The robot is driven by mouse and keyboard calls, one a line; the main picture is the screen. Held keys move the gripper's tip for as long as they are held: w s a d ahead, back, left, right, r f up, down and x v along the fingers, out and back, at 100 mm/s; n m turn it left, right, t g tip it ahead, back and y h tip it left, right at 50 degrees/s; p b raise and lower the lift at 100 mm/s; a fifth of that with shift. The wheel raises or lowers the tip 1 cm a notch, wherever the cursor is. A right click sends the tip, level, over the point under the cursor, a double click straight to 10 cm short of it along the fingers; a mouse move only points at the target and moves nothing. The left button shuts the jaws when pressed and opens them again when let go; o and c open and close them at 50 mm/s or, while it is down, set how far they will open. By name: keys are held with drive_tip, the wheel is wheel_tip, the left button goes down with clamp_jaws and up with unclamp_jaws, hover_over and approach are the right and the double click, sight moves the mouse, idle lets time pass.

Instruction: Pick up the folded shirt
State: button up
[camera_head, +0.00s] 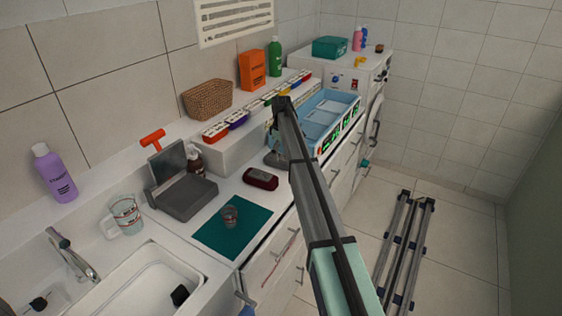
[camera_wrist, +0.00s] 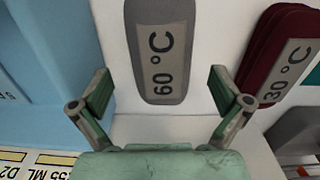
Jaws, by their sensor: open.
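I cannot make out a clear folded shirt in either view. In the wrist view my gripper (camera_wrist: 162,95) is open and empty, with one finger on each side of a grey rounded item (camera_wrist: 160,88) labelled "60 °C". The fingers look apart from it; their height above it is hard to judge. A dark red layered item (camera_wrist: 262,62) labelled "30 °C" lies to the right of the fingers. In the head view the dark red item (camera_head: 261,179) lies on the white counter, and my arm partly hides the grey item. I cannot tell whether either is a shirt.
A light blue tray (camera_head: 330,105) stands close behind my gripper. A grey scale-like device (camera_head: 185,198), a teal mat (camera_head: 225,240) with a small glass (camera_head: 230,215), and a sink (camera_head: 150,280) lie nearer.

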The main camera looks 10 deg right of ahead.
sight(281, 157)
wheel_tip(281, 157, down, 4)
drive_tip(key=shift+s+a+f+p, duration=0.1)
drive_tip(key=shift+p, duration=0.65)
drive_tip(key=c, duration=1.3)
